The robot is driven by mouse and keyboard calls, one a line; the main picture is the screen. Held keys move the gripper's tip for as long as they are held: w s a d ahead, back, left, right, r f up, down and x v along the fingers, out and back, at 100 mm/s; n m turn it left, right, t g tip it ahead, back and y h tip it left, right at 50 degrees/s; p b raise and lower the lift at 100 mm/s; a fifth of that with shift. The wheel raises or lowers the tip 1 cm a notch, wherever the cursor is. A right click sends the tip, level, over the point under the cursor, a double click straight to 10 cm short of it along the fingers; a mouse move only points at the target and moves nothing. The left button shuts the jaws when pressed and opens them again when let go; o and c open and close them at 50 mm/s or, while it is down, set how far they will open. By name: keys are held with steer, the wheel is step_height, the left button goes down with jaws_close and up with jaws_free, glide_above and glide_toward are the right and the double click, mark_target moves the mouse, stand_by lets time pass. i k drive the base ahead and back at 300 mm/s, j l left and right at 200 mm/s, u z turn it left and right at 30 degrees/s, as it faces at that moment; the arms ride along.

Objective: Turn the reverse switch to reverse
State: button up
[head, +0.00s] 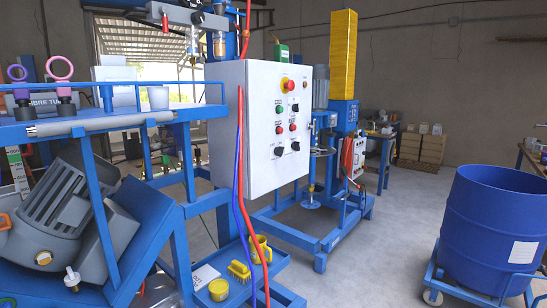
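A white control box (224,130) stands in the middle of the head view, with its panel face turned toward the right. The panel carries a red emergency button (287,85) on a yellow ring, several small red and green buttons, and black rotary switches. One black switch (295,107) is at the upper right. Two more, a lower left switch (279,151) and a lower right switch (295,146), sit side by side near the bottom. The labels are too small to read, so I cannot tell which is the reverse switch or its setting. My gripper is not in view.
Red and blue hoses (240,170) hang down the box's left edge. A blue frame with a motor (62,200) fills the left. A blue drum (492,220) on a wheeled dolly stands at right. Grey floor (385,240) lies clear between box and drum.

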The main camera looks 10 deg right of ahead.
mark_target(295, 145)
steer(key=i+j+z, duration=0.2)
steer(key=i, duration=0.6)
steer(key=k+z, duration=0.1)
steer(key=k, duration=0.4)
steer(key=i+z, duration=0.2)
steer(key=z, duration=0.4)
steer(key=i+j+z, duration=0.55)
steer(key=j, duration=0.25)
